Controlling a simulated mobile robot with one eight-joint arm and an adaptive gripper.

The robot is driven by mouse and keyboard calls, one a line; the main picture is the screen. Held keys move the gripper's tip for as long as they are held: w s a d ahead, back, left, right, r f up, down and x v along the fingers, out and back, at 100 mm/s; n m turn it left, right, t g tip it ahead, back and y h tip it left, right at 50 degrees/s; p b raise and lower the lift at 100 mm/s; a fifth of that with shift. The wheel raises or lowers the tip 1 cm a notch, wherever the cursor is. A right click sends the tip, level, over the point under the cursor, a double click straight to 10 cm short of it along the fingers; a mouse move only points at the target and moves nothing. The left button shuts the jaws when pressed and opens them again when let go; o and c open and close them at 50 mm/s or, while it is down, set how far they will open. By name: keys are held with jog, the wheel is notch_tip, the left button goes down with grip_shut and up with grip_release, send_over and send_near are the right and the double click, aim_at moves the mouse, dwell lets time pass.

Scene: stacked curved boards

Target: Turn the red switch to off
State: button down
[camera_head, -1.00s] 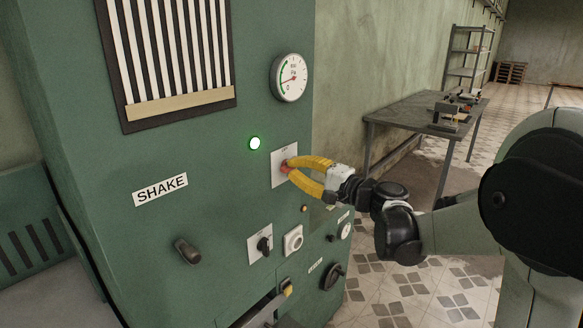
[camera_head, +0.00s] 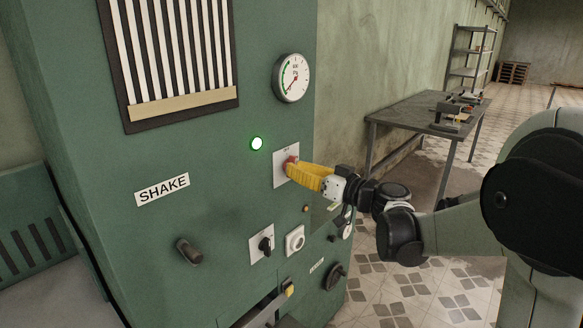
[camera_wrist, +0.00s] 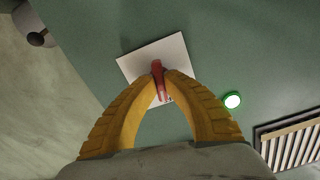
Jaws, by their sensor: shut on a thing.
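The red switch (camera_head: 291,162) sits on a white square plate (camera_head: 281,175) on the front of the green machine. In the wrist view the red switch (camera_wrist: 158,76) stands between my two yellow fingertips, over the white plate (camera_wrist: 180,48). My gripper (camera_head: 299,168) is shut on the switch, with a fingertip on each side. In the wrist view my gripper (camera_wrist: 160,80) covers the lower part of the plate. The plate's label is too small to read, and the near finger hides part of the switch in the head view.
A lit green lamp (camera_head: 257,143) is left of the plate, with a pressure gauge (camera_head: 291,77) above. A black knob (camera_head: 265,245), a white round button (camera_head: 294,240) and a dark handle (camera_head: 188,251) stick out lower. A metal table (camera_head: 425,117) stands behind at right.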

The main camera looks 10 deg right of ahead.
jog(key=shift+n, duration=0.5)
jog(key=c, duration=1.9)
grip_release()
jog(key=shift+n, duration=0.3)
jog(key=o, duration=0.4)
jog(key=shift+o, duration=0.2)
jog(key=v, duration=0.7)
